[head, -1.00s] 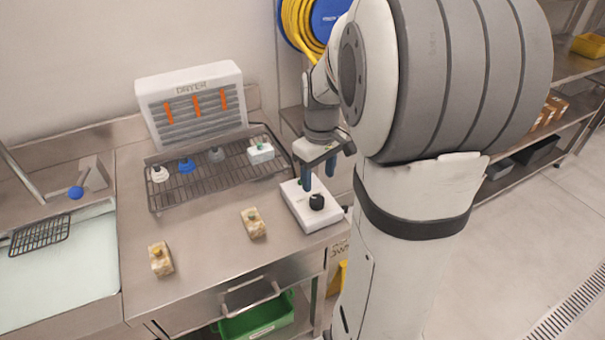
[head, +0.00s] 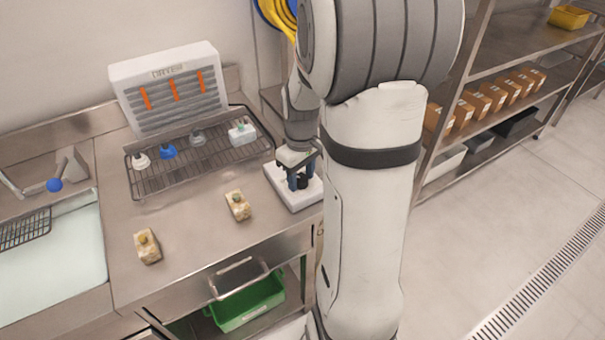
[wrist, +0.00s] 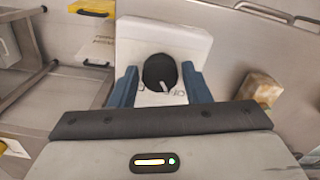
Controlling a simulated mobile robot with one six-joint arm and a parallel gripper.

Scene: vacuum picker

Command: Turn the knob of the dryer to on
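The dryer (head: 172,98) is a white panel with grey slats and orange strips at the back of the steel counter. A white control box (head: 291,203) with a black round knob (head: 303,184) sits at the counter's right end. In the wrist view, the knob (wrist: 160,72) has a white pointer mark facing down and slightly right, towards partly hidden lettering on the box (wrist: 190,42). My gripper (head: 297,181) is down at the box, with its blue fingers (wrist: 161,86) on either side of the knob. Narrow gaps seem to show between knob and fingers.
A wire rack (head: 200,165) with several small coloured-top items stands before the dryer. A sink (head: 50,265) is at left. Shelving (head: 500,60) stands at right.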

